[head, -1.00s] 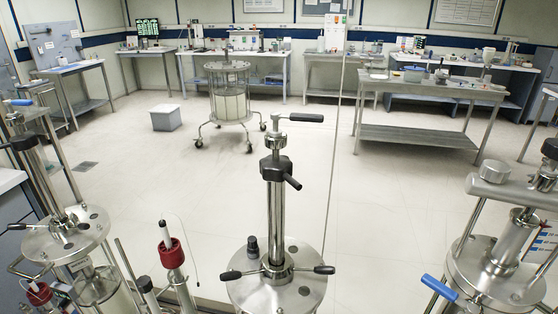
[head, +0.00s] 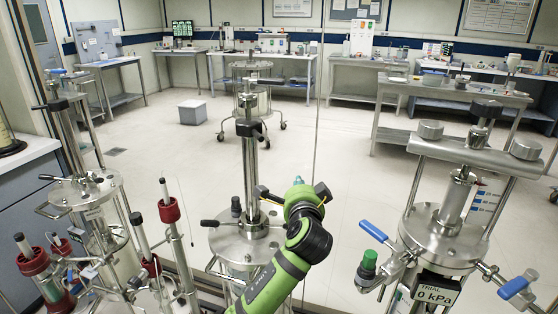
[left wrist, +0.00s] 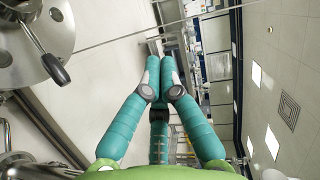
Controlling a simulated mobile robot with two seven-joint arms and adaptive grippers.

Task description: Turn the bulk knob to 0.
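No label reading "bulk" is legible in either view, so I cannot tell which knob is the bulk knob. A green-capped knob (head: 369,262) stands at the right column, beside a sign (head: 436,292) reading "TRIAL 0 kPa". My left gripper (head: 298,181) is at the middle of the head view, just right of the middle column, pointing away and mostly hidden behind its own green wrist. In the left wrist view its teal fingers (left wrist: 161,60) come together at their ends with nothing visible between them. My right gripper is not in view.
The middle column's round top plate (head: 228,243) with black levers is close left of my wrist. The right column (head: 428,245) has blue-handled valves (head: 374,231). Red-collared tubes (head: 168,212) stand at left.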

